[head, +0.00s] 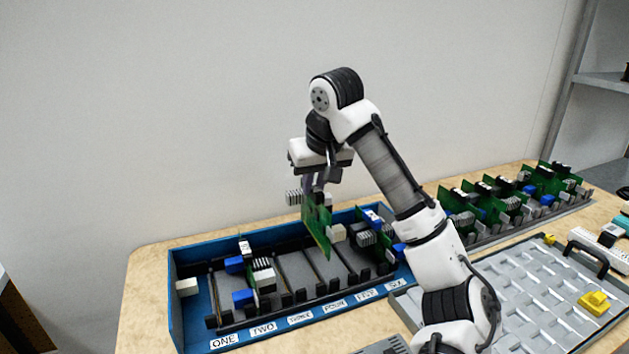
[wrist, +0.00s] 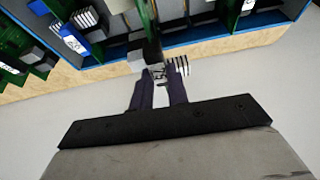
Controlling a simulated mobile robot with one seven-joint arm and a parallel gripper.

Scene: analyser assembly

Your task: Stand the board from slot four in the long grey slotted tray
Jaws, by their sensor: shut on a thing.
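My gripper (head: 318,185) is shut on a green board (head: 317,232) and holds it upright over the blue rack (head: 187,320), around the slot labelled FOUR. The board's lower edge hangs near the rack; I cannot tell whether it is fully clear of the slot. In the wrist view my gripper (wrist: 160,82) pinches the board (wrist: 148,28), which shows nearly edge-on. The long grey slotted tray (head: 528,232) lies at the back right, with several green boards standing in it.
Other boards stand in the rack near ONE and TWO (head: 262,280) and near FIVE and SIX (head: 372,235). A light grey tray (head: 540,315) with a yellow piece (head: 595,302) and a black handle lies at front right. A wall is behind the table.

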